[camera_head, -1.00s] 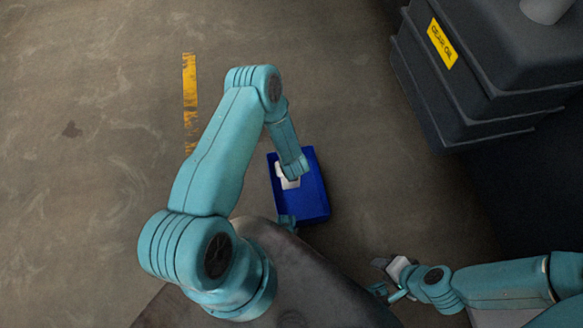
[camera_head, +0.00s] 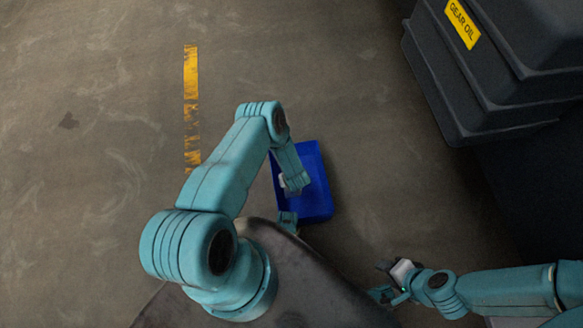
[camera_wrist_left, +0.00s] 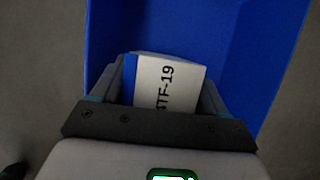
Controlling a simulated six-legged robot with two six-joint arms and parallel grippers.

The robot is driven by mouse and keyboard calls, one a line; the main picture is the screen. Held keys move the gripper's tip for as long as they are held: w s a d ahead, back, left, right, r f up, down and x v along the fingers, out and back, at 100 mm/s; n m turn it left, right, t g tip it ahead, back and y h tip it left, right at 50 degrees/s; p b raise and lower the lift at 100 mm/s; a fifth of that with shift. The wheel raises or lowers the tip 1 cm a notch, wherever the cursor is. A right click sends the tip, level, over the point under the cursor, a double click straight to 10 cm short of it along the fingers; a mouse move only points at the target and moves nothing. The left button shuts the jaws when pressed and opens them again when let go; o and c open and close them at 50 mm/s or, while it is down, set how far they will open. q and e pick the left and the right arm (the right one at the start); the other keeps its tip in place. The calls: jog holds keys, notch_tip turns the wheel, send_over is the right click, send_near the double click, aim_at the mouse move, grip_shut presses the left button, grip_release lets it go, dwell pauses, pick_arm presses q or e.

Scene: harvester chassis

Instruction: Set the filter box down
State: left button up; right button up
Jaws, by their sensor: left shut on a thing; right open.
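The filter box (camera_wrist_left: 167,84) is white with a blue side and a dark printed label, partly readable as "TF-19". My left gripper (camera_wrist_left: 164,92) is shut on it, with one finger on each side. In the head view only a small white part of the box (camera_head: 284,182) shows beside my left gripper (camera_head: 292,188), over the blue bin. The blue bin (camera_head: 317,192) stands on the floor, and its walls also show around the box in the left wrist view (camera_wrist_left: 270,55). I cannot tell whether the box touches the bin's bottom. My right gripper (camera_head: 386,279) is open at the lower right.
A dark grey stack of gear oil containers (camera_head: 480,95) with a yellow label stands at the upper right. A worn yellow stripe (camera_head: 191,105) runs on the floor left of the bin. The concrete floor (camera_head: 90,200) at the left is clear.

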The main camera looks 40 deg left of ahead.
pick_arm(q)
jog(key=shift+f, duration=0.15)
jog(key=o, duration=1.4)
jog(key=p+v, duration=0.5)
jog(key=v, duration=0.7)
jog(key=shift+r, duration=0.25)
